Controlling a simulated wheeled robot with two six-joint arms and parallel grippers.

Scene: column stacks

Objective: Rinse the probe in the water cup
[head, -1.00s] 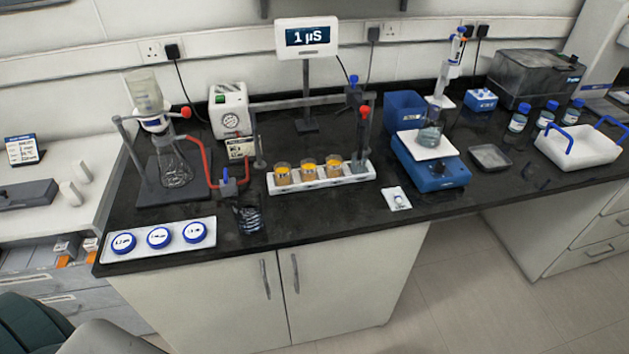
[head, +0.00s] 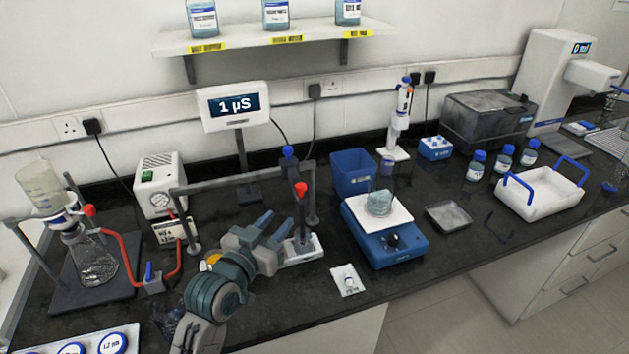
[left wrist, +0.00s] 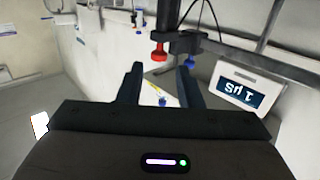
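A blue-topped piece (head: 288,152) sits by the grey stand bar. I cannot tell for certain which is the probe. My left gripper (head: 277,221) is open and empty, just left of the red-capped rod; its parted fingers (left wrist: 160,72) show too. A glass cup (head: 168,322), perhaps the water cup, is partly hidden behind my left arm. My right gripper is out of view.
The meter (head: 239,105) reads 1 µS. A flask stand with red tubing (head: 124,240) is left. A blue stirrer (head: 383,240) bearing a beaker (head: 379,203) stands right of the rack. My arm hides most rack cups. A small packet (head: 347,281) lies in front.

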